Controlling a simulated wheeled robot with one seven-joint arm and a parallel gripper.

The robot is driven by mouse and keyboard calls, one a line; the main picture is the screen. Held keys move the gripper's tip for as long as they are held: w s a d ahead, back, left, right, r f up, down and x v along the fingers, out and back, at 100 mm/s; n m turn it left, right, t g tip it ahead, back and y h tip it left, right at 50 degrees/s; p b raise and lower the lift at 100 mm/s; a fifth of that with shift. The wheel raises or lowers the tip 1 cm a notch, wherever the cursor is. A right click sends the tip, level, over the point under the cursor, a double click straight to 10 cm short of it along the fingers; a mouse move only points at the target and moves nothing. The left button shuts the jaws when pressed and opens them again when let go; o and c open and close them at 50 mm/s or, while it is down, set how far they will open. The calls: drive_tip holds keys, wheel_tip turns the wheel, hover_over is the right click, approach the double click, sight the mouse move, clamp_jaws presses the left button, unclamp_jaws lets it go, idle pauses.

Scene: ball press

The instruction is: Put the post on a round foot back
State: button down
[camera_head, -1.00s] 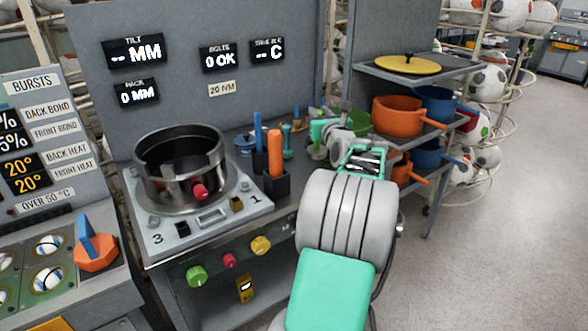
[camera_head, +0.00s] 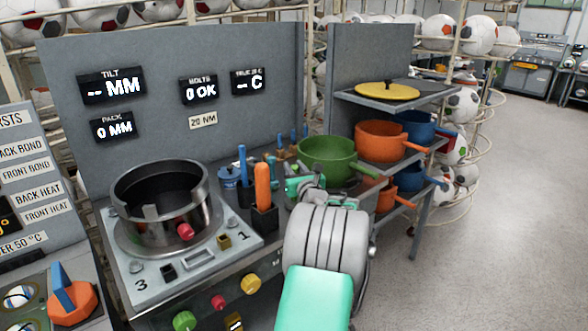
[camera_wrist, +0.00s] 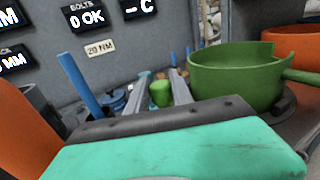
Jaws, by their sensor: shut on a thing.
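My gripper (camera_wrist: 158,85) reaches over the bench behind the orange handle and left of the green pot. Its two grey fingers stand on either side of a short green piece (camera_wrist: 160,94), which I take to be the held post; its round foot is hidden. In the head view my wrist covers the fingertips and what they hold. A slim teal upright (camera_head: 272,166) stands on the bench left of my wrist. Several thin blue uprights (camera_head: 293,138) stand farther back; they also show beyond the fingertips in the wrist view (camera_wrist: 188,56).
A green pot (camera_head: 327,160) is close right of my gripper. A black holder (camera_head: 264,220) with orange and blue handles is close left. The round metal press (camera_head: 160,205) stands farther left. A shelf (camera_head: 352,97) with orange and blue pots is at right, with open floor beyond.

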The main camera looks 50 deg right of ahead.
drive_tip(key=shift+f, duration=0.15)
drive_tip(key=c, duration=1.1)
unclamp_jaws()
drive_tip(key=shift+s, duration=0.1)
drive_tip(key=b+v, duration=0.1)
drive_tip(key=v, duration=1.1)
